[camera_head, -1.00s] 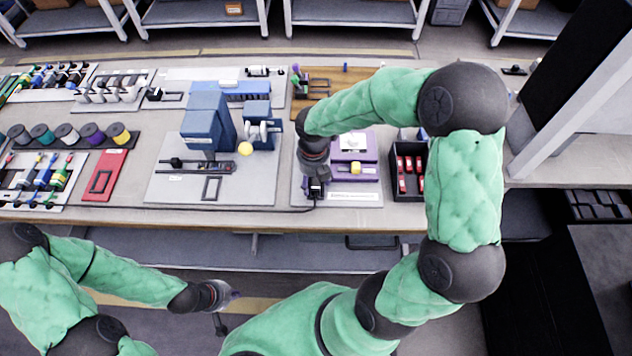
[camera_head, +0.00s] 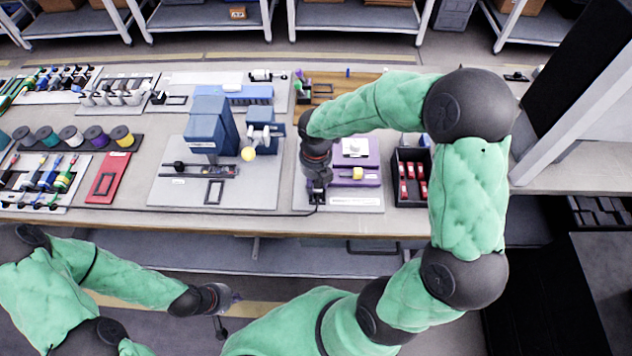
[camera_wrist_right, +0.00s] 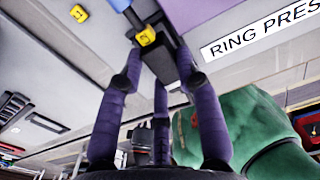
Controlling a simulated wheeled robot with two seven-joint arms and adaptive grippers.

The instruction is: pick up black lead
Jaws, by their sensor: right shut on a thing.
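A thin black lead (camera_head: 240,213) runs along the front edge of the bench to my right gripper (camera_head: 317,195), which is low over the left front of the ring press's pale plate. In the right wrist view, the purple fingers of my right gripper (camera_wrist_right: 158,72) are closed around a black block-like piece (camera_wrist_right: 160,52), which I take to be the lead's end. A yellow part (camera_wrist_right: 146,36) shows against it; whether it belongs to that piece is unclear. My left gripper (camera_head: 226,300) is low in front of the bench, away from everything; its finger opening is too small to read.
The purple ring press (camera_head: 368,178) stands just right of my right gripper, with a black bin (camera_head: 411,190) of red parts beyond it. A blue machine (camera_head: 208,125) on a grey plate (camera_head: 255,190) is to the left. A red tray (camera_head: 108,178) and spools are further left.

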